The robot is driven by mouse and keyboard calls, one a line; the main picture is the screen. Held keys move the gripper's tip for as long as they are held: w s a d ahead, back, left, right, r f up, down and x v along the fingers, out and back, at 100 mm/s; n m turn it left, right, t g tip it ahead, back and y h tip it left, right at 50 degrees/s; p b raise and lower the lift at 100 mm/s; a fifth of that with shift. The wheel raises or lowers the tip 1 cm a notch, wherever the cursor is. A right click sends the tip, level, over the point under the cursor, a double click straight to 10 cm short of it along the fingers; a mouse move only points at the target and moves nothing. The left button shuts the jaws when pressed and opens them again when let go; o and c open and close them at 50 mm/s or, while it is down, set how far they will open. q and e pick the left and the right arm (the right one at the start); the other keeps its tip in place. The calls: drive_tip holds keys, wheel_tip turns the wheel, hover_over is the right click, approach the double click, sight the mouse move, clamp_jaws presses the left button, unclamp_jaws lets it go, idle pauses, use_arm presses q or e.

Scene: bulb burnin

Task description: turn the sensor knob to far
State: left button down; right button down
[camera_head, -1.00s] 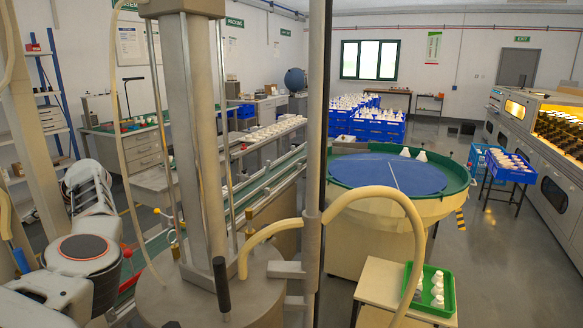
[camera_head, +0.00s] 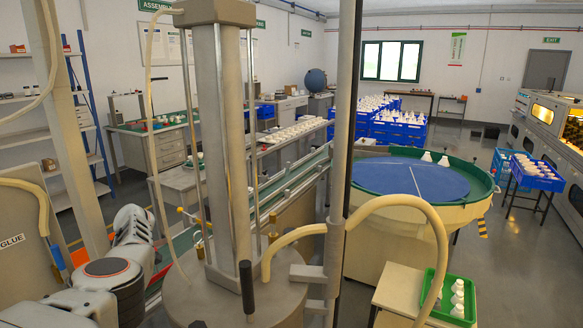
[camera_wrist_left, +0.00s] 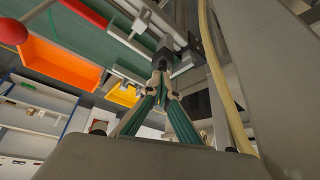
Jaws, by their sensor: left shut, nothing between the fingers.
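I cannot pick out the sensor knob for certain in either view. My left gripper (camera_wrist_left: 160,75) shows in the left wrist view, its two green fingers closed together at the tips with nothing held. A dark block (camera_wrist_left: 163,56) lies right at or just beyond the fingertips; I cannot tell whether they touch. A red ball-shaped knob (camera_wrist_left: 13,31) is at the upper left of that view, away from the fingers. In the head view only links of my left arm show, at the lower left; its gripper is hidden. My right gripper is not in view.
A round grey machine base with a column (camera_head: 228,130) and a hose (camera_head: 400,202) fills the middle. The conveyor (camera_head: 290,185) runs behind it. A blue-topped round feeder (camera_head: 420,182) and a green tray (camera_head: 453,296) stand to the right. A GLUE cabinet (camera_head: 22,225) is at the left.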

use_arm(q)
wheel_tip(320, 180, down, 4)
drive_tip(key=shift+b, duration=0.8)
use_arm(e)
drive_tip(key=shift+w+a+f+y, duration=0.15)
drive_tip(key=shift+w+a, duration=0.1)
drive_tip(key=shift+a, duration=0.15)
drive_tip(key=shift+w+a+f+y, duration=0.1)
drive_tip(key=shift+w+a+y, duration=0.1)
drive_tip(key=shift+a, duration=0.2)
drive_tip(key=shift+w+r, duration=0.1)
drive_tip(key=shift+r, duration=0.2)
use_arm(q)
drive_tip(key=shift+a, duration=0.3)
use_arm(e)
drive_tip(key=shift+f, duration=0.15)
use_arm(q)
drive_tip(key=shift+s+a+p, duration=0.15)
drive_tip(key=shift+a+p, duration=0.15)
drive_tip(key=shift+p, duration=0.05)
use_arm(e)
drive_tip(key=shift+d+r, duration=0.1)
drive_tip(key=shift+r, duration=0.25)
use_arm(q)
drive_tip(key=shift+d+r, duration=0.1)
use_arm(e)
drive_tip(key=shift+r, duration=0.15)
